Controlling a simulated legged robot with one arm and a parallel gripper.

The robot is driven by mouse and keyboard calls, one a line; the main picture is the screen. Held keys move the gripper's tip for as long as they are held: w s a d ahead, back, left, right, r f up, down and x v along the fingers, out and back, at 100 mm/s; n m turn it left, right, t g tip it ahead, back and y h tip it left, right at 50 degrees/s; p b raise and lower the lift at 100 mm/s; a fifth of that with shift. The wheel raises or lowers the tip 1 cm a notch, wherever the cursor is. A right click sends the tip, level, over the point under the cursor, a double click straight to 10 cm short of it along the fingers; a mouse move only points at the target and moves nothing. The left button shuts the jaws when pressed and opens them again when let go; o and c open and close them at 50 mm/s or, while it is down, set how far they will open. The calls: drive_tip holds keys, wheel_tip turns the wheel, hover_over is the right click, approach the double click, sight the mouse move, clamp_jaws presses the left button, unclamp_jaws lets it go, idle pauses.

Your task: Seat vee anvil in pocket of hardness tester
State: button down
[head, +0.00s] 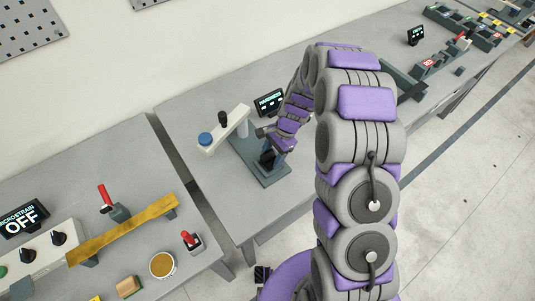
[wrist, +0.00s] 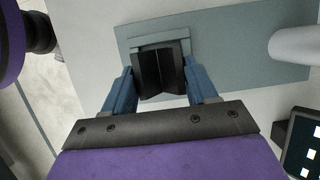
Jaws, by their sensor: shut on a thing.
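The hardness tester has a grey-green base plate (head: 262,176), a pale column with an upper arm (head: 226,128), and a blue knob. In the wrist view its base plate (wrist: 225,30) lies below my gripper. The black vee anvil (wrist: 150,74) stands between the blue fingers of my gripper (wrist: 160,70), its V groove facing the camera. My gripper (head: 270,155) is shut on it, low over the base plate. The pocket's raised grey rim (wrist: 158,42) shows just beyond the anvil. The pocket floor is hidden, so I cannot tell whether the anvil is fully down.
The tester's column (wrist: 296,44) stands right of my gripper in the wrist view, with a display (wrist: 302,142) below it. In the head view the display (head: 269,102) is behind my gripper. A nearer bench holds a brass-coloured bar (head: 125,228) and a cup (head: 162,265).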

drive_tip(key=shift+d+r, duration=0.15)
drive_tip(key=shift+d, duration=1.35)
drive_tip(key=shift+a, duration=1.35)
drive_tip(key=shift+d+p, duration=0.35)
drive_tip(key=shift+d, duration=0.4)
drive_tip(key=shift+a+p, duration=0.35)
drive_tip(key=shift+a, duration=1.05)
drive_tip(key=shift+d, duration=0.5)
drive_tip(key=shift+d+f, duration=0.2)
drive_tip(key=shift+f, duration=0.1)
drive_tip(key=shift+a+f, duration=0.5)
drive_tip(key=shift+a, duration=0.1)
drive_tip(key=c, duration=0.8)
unclamp_jaws()
drive_tip(key=shift+d, duration=0.1)
drive_tip(key=o, duration=0.3)
drive_tip(key=shift+d, duration=0.25)
drive_tip(key=shift+o, duration=1.3)
drive_tip(key=shift+d, duration=0.1)
drive_tip(key=shift+r, duration=0.1)
